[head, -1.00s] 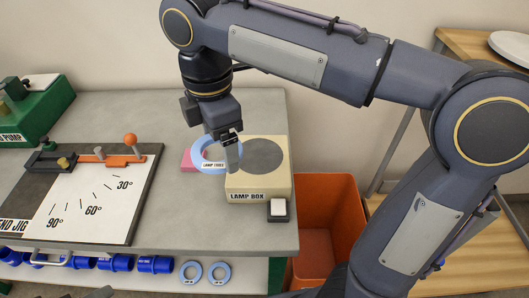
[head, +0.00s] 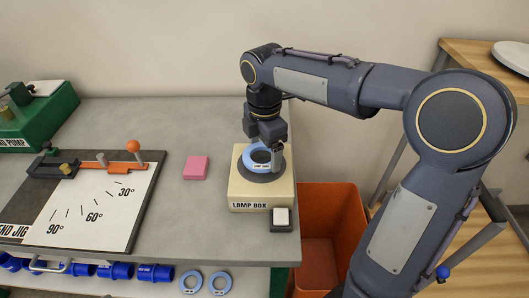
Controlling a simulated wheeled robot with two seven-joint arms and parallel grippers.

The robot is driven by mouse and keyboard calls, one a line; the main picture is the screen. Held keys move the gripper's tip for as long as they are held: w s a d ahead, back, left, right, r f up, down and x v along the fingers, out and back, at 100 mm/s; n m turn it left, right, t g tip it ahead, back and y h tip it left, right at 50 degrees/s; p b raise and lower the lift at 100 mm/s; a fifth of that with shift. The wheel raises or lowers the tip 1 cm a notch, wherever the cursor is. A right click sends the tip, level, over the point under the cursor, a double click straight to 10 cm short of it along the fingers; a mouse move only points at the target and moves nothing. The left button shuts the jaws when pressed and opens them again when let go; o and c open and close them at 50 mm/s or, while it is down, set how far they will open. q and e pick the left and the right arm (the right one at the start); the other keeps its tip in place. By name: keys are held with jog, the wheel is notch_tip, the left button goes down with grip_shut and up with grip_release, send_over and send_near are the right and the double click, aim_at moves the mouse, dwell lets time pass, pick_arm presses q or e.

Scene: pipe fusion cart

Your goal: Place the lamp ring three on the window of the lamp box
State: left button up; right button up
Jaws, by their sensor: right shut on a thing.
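The lamp ring three (head: 260,168) is a light blue ring with a small white label. It is over the dark round window (head: 262,177) on top of the cream lamp box (head: 262,205). My right gripper (head: 277,160) is shut on the ring's right side, pointing down over the box. I cannot tell whether the ring touches the window or is held just above it. Part of the window shows around the ring's front edge. My left gripper is not in view.
A pink block (head: 196,167) lies left of the box. A small white-topped switch (head: 281,218) stands in front of it. The bend jig (head: 90,205) is at left. Two blue rings (head: 205,282) lie on the lower shelf. An orange bin (head: 330,230) is to the right.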

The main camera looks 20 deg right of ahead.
jog(key=shift+f, duration=0.75)
jog(key=shift+f, duration=0.2)
jog(key=o, duration=0.9)
jog(key=shift+r, duration=0.1)
